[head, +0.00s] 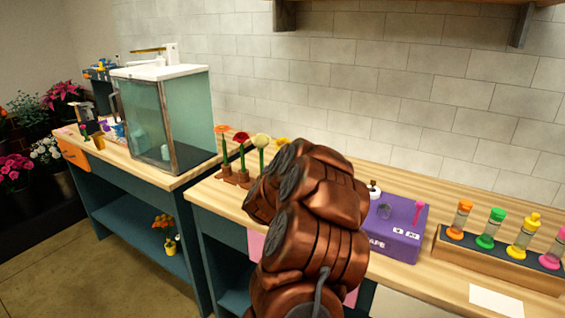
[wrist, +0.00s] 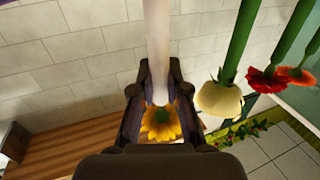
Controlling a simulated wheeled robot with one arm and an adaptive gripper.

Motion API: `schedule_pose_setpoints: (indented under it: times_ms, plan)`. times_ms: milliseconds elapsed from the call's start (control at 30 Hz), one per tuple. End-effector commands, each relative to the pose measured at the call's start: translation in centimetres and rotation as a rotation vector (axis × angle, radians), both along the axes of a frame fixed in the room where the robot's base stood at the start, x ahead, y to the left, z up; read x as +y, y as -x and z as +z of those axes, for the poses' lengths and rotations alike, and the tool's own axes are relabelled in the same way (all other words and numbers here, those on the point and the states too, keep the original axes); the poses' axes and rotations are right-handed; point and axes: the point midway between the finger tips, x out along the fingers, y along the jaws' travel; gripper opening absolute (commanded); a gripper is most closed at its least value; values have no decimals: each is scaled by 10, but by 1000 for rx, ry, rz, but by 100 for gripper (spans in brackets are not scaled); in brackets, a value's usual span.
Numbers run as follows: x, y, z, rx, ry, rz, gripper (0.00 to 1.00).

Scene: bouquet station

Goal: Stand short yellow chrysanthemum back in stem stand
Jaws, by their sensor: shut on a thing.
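In the wrist view my gripper (wrist: 158,100) is shut around a pale, thick upright column (wrist: 158,45), which looks like the stem or a sleeve on it. The yellow chrysanthemum (wrist: 160,124) shows at the column's lower end, between the dark fingers. In the head view a bit of yellow bloom (head: 282,141) shows beside my arm; my gripper is hidden there. The brown stem stand (head: 230,177) is on the wooden counter, partly behind my arm. Whether the held stem touches the stand cannot be seen.
The stand holds an orange-red flower (head: 221,129), a red flower (head: 241,138) and a cream flower (head: 261,141), close beside my gripper in the wrist view. A glass tank (head: 165,115) stands left. A purple box (head: 396,228) and a tube rack (head: 495,262) are right.

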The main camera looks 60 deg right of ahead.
Motion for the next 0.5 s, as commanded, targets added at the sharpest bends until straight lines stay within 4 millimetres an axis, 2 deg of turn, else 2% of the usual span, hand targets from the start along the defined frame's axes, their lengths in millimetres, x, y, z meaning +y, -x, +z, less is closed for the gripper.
schedule_pose_setpoints:
  times_ms: [433,467,500]
  plan:
    - [0,0,-4,0,0,0,0]
    - [0,0,-4,0,0,0,17]
    - [0,0,-4,0,0,0,21]
